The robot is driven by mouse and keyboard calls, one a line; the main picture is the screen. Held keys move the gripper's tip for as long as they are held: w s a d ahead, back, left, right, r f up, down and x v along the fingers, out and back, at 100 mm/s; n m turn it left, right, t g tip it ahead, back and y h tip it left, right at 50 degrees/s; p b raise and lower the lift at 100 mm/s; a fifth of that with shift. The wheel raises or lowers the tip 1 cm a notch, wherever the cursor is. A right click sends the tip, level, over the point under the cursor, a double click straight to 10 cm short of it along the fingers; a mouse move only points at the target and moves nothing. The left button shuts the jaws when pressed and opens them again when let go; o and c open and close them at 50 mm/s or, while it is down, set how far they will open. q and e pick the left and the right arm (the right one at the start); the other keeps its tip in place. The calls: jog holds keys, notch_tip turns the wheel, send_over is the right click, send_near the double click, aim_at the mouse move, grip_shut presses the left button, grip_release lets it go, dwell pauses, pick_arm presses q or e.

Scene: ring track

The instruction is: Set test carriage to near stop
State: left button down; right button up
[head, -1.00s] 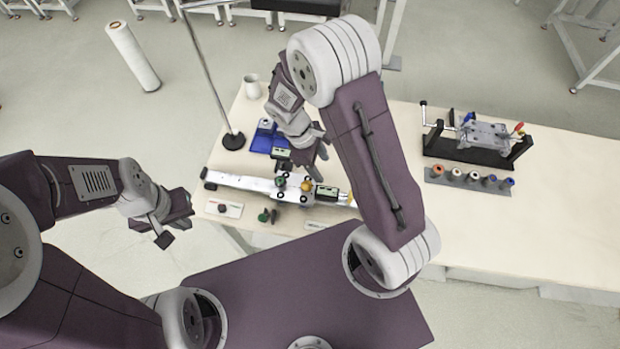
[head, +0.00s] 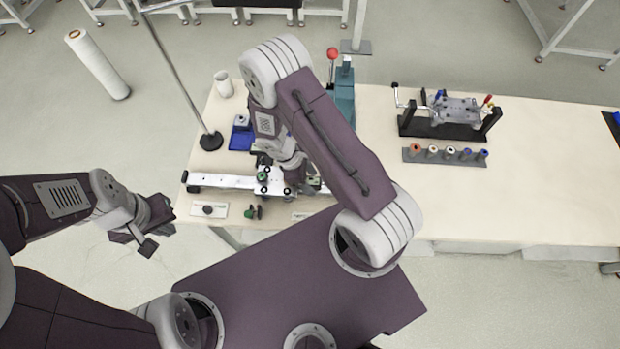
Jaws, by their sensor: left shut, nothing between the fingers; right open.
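The test carriage (head: 269,181) is a silvery plate with dark knobs, sitting on a pale horizontal rail (head: 222,181) near the table's front left edge. My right gripper (head: 295,174) is over the right part of the carriage. Its fingers are partly hidden by my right arm, and I cannot tell whether they touch anything. The right end of the rail is hidden behind that arm. My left gripper (head: 146,238) is shut and empty, off the table to the left of the rail.
A blue block fixture (head: 242,138), a white mug (head: 223,84) and a stand with a black base (head: 211,141) are behind the rail. Small plates and a green knob (head: 250,212) lie in front. A crank fixture (head: 452,113) and a spool rack (head: 445,156) stand right. The table's right front is clear.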

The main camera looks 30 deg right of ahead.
jog(key=shift+c, duration=0.3)
grip_shut()
dwell(1.1)
